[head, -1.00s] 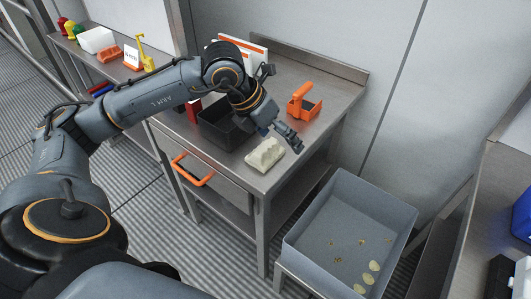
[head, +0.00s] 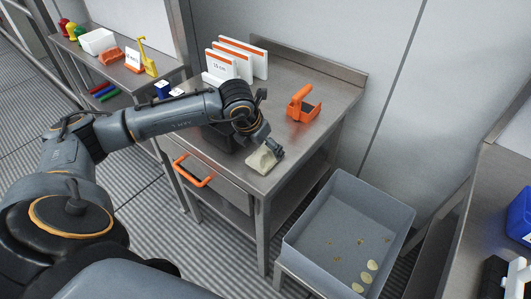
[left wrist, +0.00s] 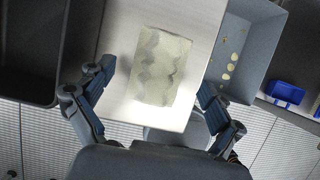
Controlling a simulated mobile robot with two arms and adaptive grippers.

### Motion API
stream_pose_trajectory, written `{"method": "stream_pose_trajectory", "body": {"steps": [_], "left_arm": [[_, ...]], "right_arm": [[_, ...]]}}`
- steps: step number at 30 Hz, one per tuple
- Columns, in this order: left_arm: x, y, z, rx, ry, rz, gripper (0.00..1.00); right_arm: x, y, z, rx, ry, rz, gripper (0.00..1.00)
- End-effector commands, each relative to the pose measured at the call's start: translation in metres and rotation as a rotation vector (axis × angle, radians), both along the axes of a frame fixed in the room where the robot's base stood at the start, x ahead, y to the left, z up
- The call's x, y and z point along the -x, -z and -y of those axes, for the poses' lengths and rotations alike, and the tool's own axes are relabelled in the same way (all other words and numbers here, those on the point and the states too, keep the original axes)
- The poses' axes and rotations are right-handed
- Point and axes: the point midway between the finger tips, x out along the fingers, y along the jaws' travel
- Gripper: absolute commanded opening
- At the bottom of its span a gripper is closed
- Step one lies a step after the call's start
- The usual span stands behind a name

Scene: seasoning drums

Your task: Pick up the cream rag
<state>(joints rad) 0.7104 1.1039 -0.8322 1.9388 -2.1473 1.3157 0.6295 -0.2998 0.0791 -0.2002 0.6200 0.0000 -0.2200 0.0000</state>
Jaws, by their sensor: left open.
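The cream rag (head: 260,160) is a pale folded cloth on the steel table (head: 322,122), near its front edge. My left gripper (head: 275,148) is over the rag in the head view and hides part of its far side. In the left wrist view the rag (left wrist: 162,68) lies beyond the fingertips, roughly centred between the spread fingers of my left gripper (left wrist: 152,100). The gripper is open and holds nothing. I cannot tell from these frames how high it is above the rag. My right gripper is not in view.
A black bin (head: 218,138) stands left of the rag, partly behind my arm. A grey tub (head: 345,225) with yellowish pieces stands lower right. An orange drawer handle (head: 193,170) sticks out in front.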

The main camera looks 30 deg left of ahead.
Motion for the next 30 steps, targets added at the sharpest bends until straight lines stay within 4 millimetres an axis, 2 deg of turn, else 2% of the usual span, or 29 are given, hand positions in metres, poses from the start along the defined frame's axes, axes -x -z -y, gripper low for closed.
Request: {"method": "stream_pose_trajectory", "body": {"steps": [1, 6, 14, 23, 30], "left_arm": [[-0.001, 0.006, 0.0, 0.0, -0.001, -0.005, 0.92], [-0.009, 0.025, 0.001, 0.002, 0.001, -0.001, 0.92], [-0.01, 0.028, 0.001, 0.001, 0.002, 0.0, 0.92], [-0.01, 0.028, 0.001, 0.001, 0.002, 0.0, 0.35], [-0.01, 0.028, 0.001, 0.001, 0.002, 0.0, 0.34]], "right_arm": [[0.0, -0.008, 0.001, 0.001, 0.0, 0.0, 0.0], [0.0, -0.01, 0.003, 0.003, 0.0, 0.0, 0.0], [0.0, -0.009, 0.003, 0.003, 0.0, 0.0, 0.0], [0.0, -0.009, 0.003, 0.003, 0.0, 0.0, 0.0], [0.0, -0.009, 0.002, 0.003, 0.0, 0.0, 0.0]]}}
